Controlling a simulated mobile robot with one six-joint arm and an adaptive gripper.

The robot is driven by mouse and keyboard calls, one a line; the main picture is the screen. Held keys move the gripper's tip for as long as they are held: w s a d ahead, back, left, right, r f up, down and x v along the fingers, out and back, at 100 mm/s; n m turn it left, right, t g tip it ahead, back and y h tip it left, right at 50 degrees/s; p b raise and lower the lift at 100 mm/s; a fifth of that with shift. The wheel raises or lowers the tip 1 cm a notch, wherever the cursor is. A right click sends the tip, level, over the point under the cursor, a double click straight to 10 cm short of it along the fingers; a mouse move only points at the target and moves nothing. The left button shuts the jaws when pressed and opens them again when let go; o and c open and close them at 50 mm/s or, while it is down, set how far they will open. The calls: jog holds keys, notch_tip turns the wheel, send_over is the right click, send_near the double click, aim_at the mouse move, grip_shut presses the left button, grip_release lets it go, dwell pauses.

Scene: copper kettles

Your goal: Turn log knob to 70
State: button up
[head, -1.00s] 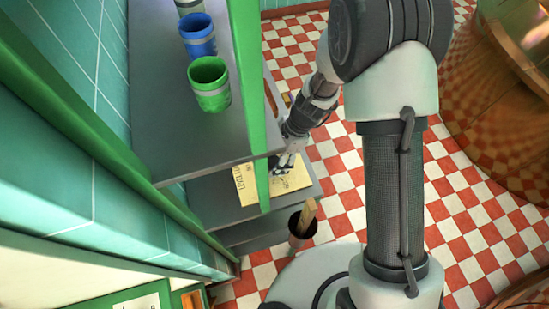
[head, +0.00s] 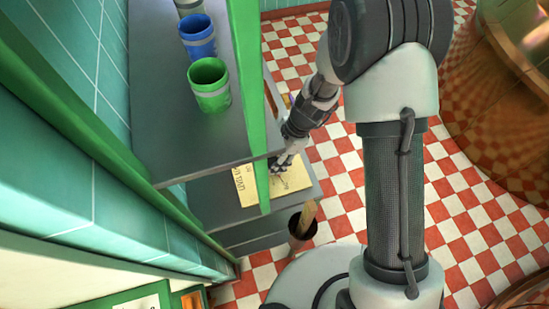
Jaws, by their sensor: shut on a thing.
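A yellow log sheet (head: 246,186) with dark lettering lies on the grey lower shelf, left of centre in the head view. Thin dark marks (head: 283,183) show on its right part. My gripper (head: 279,166) is at the far edge of the sheet, fingers pointing down and left. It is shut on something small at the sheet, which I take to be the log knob. The knob itself is hidden by the fingers, and its setting cannot be read.
A green post (head: 258,140) stands just left of my gripper. The upper grey shelf (head: 170,140) holds a green cup (head: 208,88) and a blue cup (head: 198,38). A dark pot (head: 302,228) stands below the lower shelf. A large copper kettle (head: 510,110) is at right.

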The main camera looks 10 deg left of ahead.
jog(key=m+t+b, duration=0.1)
jog(key=m+b, duration=0.1)
jog(key=m, duration=0.1)
jog(key=m+t+b, duration=0.1)
jog(key=m+b, duration=0.1)
jog(key=m, duration=0.1)
jog(key=shift+s+f+y, duration=0.15)
jog(key=shift+s+y, duration=0.05)
jog(key=shift+y, duration=0.2)
jog(key=m+t+b, duration=0.2)
jog(key=m+b, duration=0.1)
jog(key=m, duration=0.2)
jog(key=shift+s+b, duration=0.1)
jog(key=shift+b, duration=0.25)
jog(key=shift+r+m+h, duration=0.2)
jog(key=shift+m+h, duration=0.1)
jog(key=shift+m, duration=0.2)
jog(key=o, duration=1.1)
jog(key=shift+r, duration=0.1)
